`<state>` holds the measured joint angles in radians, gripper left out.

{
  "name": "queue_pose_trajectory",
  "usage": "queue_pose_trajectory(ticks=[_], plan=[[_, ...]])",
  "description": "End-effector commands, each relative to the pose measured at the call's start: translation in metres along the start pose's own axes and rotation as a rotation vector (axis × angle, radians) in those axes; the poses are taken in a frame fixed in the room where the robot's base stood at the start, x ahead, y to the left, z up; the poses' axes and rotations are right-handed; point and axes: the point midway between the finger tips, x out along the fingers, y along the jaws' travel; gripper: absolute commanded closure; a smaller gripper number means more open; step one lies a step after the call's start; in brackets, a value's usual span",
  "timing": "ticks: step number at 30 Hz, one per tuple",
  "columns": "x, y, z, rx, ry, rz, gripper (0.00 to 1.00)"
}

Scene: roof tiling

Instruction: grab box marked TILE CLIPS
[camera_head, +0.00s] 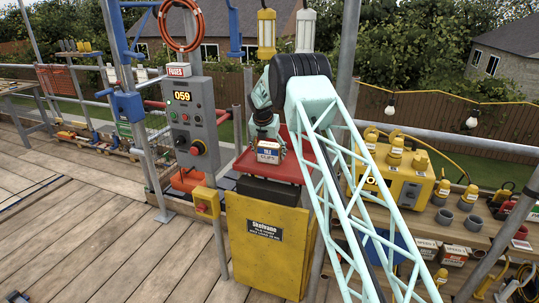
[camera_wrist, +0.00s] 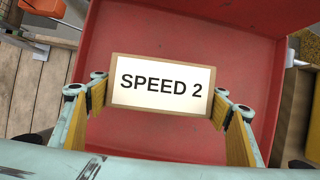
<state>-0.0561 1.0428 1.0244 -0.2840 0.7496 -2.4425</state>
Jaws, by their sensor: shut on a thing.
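In the wrist view the box (camera_wrist: 160,87) shows a white top reading SPEED 2 with a brown edge. The fingers of my gripper (camera_wrist: 160,100) press yellow pads on its left and right ends. The box is over a red tray (camera_head: 283,171), also seen in the wrist view (camera_wrist: 190,30). I cannot tell whether the box touches the tray floor.
A grey control box (camera_head: 192,115) reading 059 stands left, with a FUSES box (camera_head: 178,70) on top. Right, a wooden bench holds a yellow power unit (camera_head: 400,180), grey rings and more small boxes (camera_head: 454,254). The deck at left is mostly clear.

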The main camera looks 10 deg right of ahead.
Motion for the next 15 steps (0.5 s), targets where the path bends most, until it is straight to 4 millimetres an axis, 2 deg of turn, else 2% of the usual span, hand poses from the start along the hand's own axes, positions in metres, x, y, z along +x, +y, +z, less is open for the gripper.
queue_pose_trajectory(ticks=[8,15], plan=[[-0.002,0.0,0.001,0.0,-0.001,0.001,0.51],[-0.012,0.0,0.005,0.0,-0.002,0.001,0.51]])
